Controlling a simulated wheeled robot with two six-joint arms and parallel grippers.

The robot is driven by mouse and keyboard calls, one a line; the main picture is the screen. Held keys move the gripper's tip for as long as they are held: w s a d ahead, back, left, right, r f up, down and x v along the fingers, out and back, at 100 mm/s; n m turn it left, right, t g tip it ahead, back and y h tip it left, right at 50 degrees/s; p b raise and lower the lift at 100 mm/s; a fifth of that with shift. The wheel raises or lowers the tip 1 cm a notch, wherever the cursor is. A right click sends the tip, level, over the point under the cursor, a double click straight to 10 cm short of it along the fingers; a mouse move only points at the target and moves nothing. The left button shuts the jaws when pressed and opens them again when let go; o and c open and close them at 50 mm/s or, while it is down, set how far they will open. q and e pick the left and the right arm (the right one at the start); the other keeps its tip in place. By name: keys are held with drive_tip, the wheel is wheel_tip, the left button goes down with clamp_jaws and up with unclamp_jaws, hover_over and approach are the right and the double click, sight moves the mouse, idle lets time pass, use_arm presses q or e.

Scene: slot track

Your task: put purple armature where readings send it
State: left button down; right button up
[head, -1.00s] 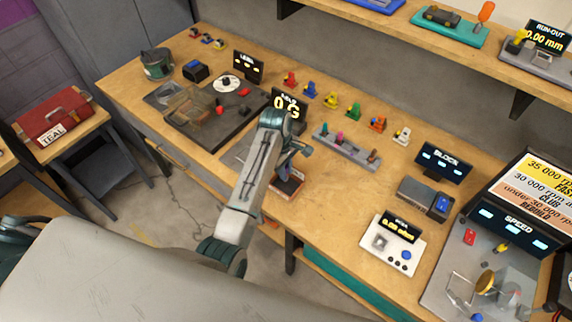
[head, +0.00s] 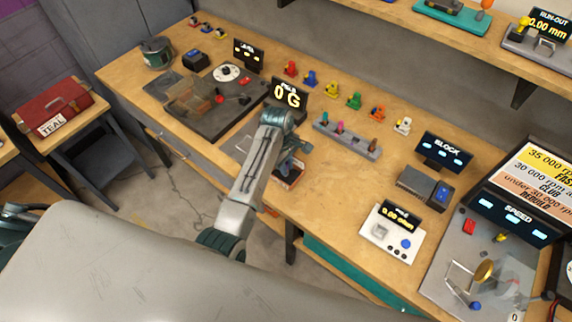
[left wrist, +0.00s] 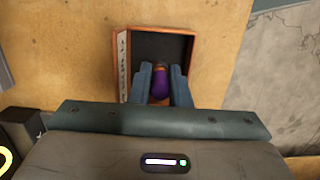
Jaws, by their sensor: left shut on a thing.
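My left gripper (left wrist: 160,84) is shut on the purple armature (left wrist: 160,92), with one finger on each side of it. In the left wrist view the armature shows over the near part of a small wooden-rimmed box (left wrist: 188,50) with a dark inside and a pale, unreadable label strip on its left side. I cannot tell whether the armature touches the box floor. In the head view my left gripper (head: 293,158) hides the armature and part of the box (head: 289,181), near the bench's front edge. My right gripper is not in view.
A grey rack (head: 347,139) holds several armatures. The field display (head: 289,93) reads 0 G and the white meter (head: 392,233) reads 0.00 ohm. The block device (head: 424,187), speed station (head: 445,270) and rpm sign (head: 545,180) stand at right. Bench is clear between rack and meter.

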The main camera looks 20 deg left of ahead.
use_arm(q)
drive_tip(key=shift+f, duration=0.2)
drive_tip(key=c, duration=1.3)
unclamp_jaws()
drive_tip(key=shift+w+a+r, duration=0.1)
drive_tip(key=shift+r, duration=0.25)
drive_tip(key=r, duration=0.3)
drive_tip(key=a+r, duration=0.1)
drive_tip(key=r, duration=0.6)
drive_tip(key=shift+w+a, duration=0.15)
drive_tip(key=shift+a, duration=0.05)
